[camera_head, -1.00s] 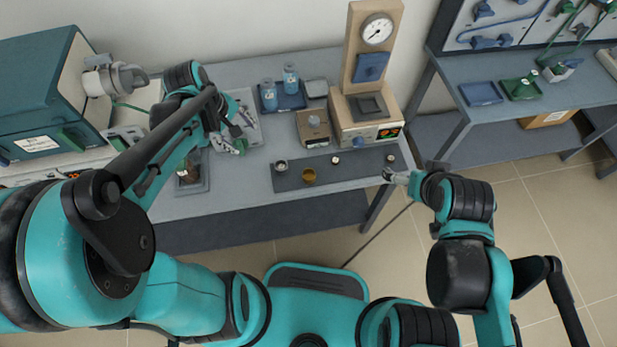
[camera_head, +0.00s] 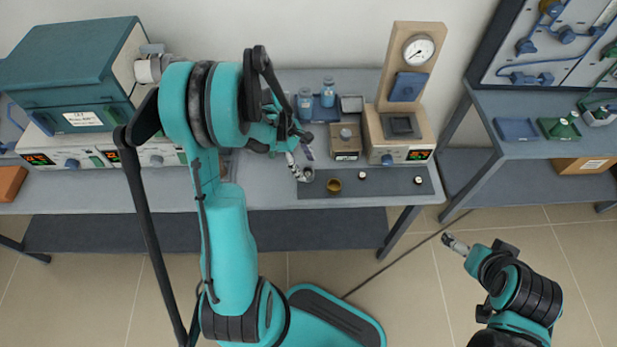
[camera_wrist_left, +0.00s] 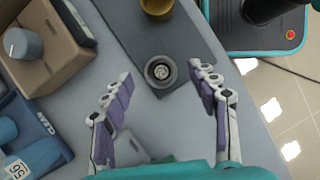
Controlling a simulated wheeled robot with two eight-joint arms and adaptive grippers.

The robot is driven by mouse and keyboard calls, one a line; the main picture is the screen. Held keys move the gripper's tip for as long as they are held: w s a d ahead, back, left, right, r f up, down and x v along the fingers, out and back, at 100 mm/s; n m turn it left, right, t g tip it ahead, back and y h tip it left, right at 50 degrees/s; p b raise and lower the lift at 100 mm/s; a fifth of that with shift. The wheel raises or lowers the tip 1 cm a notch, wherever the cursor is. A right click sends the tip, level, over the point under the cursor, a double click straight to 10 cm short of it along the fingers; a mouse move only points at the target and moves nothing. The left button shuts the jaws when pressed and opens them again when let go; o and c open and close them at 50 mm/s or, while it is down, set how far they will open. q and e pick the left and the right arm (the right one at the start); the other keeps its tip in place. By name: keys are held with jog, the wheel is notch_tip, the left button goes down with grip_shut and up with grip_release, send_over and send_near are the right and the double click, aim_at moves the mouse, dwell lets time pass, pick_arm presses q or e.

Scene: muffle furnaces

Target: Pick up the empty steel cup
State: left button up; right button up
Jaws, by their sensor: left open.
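A small round steel cup (camera_wrist_left: 160,72) stands on the dark mat (camera_wrist_left: 189,36) in the left wrist view, with a pale patch inside that I cannot make out. In the head view the cup (camera_head: 307,174) is at the mat's left end, partly hidden by my left gripper (camera_head: 299,168). In the left wrist view the left gripper (camera_wrist_left: 161,76) is open, one finger on each side of the cup, with gaps to both. My right gripper (camera_head: 455,244) is over the floor, clear of the table; its jaws are too small to read.
A gold-brown cup (camera_head: 334,186) stands just right of the steel cup. Two small pieces lie farther right on the mat. Behind are a brown box (camera_head: 346,143), blue bottles (camera_head: 327,92) and a gauge stand (camera_head: 403,85). The furnace (camera_head: 75,75) is at left.

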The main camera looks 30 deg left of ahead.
pick_arm(q)
jog(key=x, duration=0.2)
jog(key=shift+d+f+b, duration=0.15)
jog(key=shift+f+b, duration=0.15)
jog(key=shift+f, duration=0.05)
jog(key=shift+r, duration=0.1)
jog(key=c, duration=1.3)
jog(key=shift+o, duration=0.2)
